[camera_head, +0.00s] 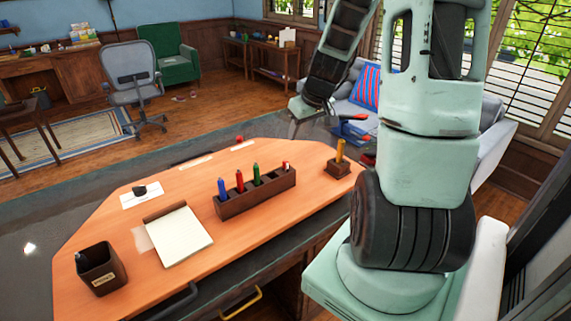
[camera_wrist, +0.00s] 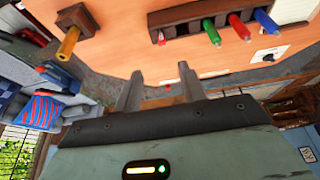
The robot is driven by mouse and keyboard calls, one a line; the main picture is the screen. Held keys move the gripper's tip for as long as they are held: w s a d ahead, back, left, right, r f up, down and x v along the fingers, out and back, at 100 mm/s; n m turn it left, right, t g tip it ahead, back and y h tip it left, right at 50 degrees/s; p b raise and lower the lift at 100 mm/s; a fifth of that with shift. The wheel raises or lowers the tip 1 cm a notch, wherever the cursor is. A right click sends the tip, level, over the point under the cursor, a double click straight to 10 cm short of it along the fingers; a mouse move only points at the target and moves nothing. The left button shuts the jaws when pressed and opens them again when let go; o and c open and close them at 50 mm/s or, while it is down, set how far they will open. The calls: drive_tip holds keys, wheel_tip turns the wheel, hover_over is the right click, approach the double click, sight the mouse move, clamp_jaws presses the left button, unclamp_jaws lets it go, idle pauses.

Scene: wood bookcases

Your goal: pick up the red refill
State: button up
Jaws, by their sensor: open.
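A wooden holder (camera_head: 262,198) on the desk holds a row of upright coloured sticks. Among them is a red one (camera_head: 240,181), between a blue one (camera_head: 222,189) and a green one (camera_head: 257,174). A smaller red-and-white piece (camera_head: 286,166) is in the holder's right end. In the wrist view, the red stick (camera_wrist: 239,28) shows at the upper right, with the small red piece (camera_wrist: 161,39) further left. I cannot tell for certain which is the refill. My gripper (camera_wrist: 160,88) is open and empty, apart from the holder.
A yellow stick (camera_head: 339,151) stands in a small wooden block (camera_head: 339,168) right of the holder. A notepad (camera_head: 182,238) and a dark cup (camera_head: 99,270) are on the left. The desk (camera_head: 240,247) has clear room in front of the holder.

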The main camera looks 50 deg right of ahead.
drive_tip(key=p, duration=0.2)
hover_over(286, 162)
drive_tip(key=s, duration=0.3)
drive_tip(key=f, duration=0.9)
drive_tip(key=shift+w+a, duration=0.1)
drive_tip(key=shift+w, duration=0.15)
drive_tip(key=shift+a+p+x, duration=0.15)
drive_tip(key=shift+p+x, duration=0.3)
drive_tip(key=shift+x, duration=0.85)
drive_tip(key=shift+a+p+x, duration=0.1)
drive_tip(key=shift+p+x, duration=0.35)
drive_tip(key=shift+x, duration=0.9)
drive_tip(key=shift+w+d, duration=0.15)
clamp_jaws()
